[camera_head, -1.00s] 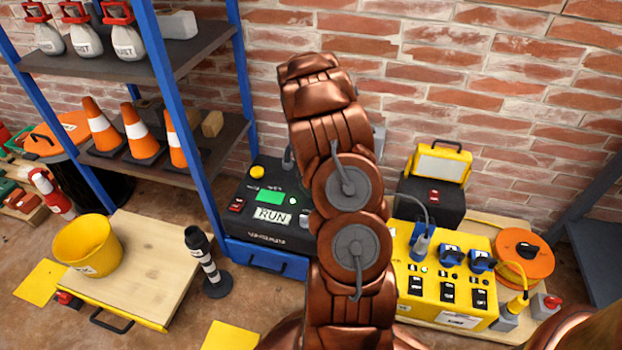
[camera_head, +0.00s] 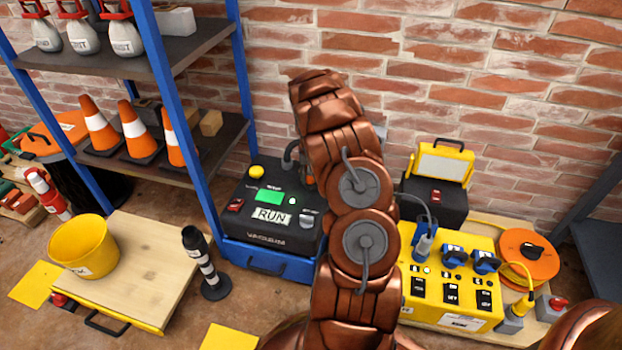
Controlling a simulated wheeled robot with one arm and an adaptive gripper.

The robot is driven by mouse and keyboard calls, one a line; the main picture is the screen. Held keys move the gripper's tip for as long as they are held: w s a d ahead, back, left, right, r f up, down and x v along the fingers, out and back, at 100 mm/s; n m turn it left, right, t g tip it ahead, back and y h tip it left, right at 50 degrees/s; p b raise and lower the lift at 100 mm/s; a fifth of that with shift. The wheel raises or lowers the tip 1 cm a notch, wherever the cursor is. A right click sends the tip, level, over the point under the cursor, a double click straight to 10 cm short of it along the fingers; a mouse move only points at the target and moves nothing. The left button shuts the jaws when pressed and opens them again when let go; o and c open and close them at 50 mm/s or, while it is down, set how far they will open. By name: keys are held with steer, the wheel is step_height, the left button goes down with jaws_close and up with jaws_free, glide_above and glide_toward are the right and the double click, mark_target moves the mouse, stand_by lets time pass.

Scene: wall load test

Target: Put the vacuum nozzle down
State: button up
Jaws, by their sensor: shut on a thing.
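The vacuum (camera_head: 268,210) is a black box on a blue base, marked RUN, with a lit green panel, left of my copper arm. A short piece of grey hose (camera_head: 291,155) shows at its back right edge and passes out of sight behind the arm. My gripper is hidden behind my own arm, which rises up the middle of the picture. I cannot make out the vacuum nozzle; whether it is in my gripper does not show.
A wooden-topped platform (camera_head: 150,262) with a yellow bucket (camera_head: 84,248) stands left. A black-and-white striped post (camera_head: 203,265) stands beside it. A blue-framed shelf (camera_head: 165,60) holds cones. A yellow socket box (camera_head: 448,285) and orange reel (camera_head: 528,258) stand right. A brick wall is behind.

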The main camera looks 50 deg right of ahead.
steer(key=shift+f, duration=0.15)
steer(key=o, duration=1)
step_height(320, 180, up, 11)
steer(key=p, duration=0.3)
steer(key=shift+r, duration=0.7)
